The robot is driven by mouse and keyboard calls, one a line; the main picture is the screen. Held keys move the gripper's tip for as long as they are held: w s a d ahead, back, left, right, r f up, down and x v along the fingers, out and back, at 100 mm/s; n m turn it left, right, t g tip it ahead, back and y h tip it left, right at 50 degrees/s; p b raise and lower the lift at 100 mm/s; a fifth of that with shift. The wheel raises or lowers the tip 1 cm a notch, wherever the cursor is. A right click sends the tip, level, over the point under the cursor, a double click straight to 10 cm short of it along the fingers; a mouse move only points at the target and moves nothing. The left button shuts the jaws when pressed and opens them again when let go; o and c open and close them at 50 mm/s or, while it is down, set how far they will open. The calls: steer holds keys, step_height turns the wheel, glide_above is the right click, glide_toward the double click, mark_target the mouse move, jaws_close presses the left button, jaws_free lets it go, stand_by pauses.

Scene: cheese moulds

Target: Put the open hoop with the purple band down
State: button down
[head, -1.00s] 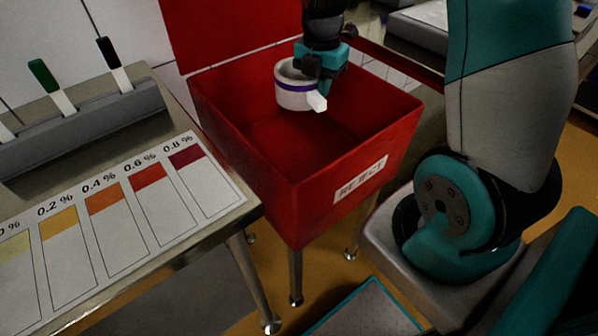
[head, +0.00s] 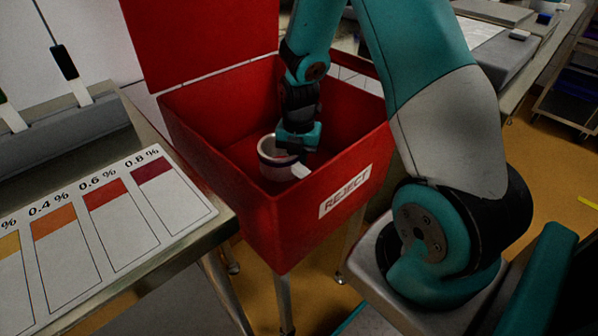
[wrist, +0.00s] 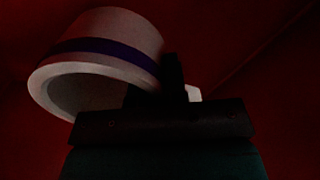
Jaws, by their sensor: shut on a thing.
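The open hoop with the purple band (head: 272,166) is a white ring held low inside the red reject bin (head: 340,200). It also shows in the wrist view (wrist: 105,35), where the purple band runs round its wall. My gripper (head: 294,152) is shut on the hoop's side, with one dark finger (wrist: 174,75) seen against the wall. I cannot tell whether the hoop touches the bin's floor.
The bin's raised red lid stands behind it. A metal table with a colour chart (head: 110,200) stands to the left, close to the bin's edge.

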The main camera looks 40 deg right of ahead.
steer(key=shift+f+b, duration=0.45)
steer(key=shift+f, duration=1.6)
steer(key=c, duration=1.2)
jaws_free()
steer(key=shift+f, duration=0.15)
steer(key=shift+o, duration=0.2)
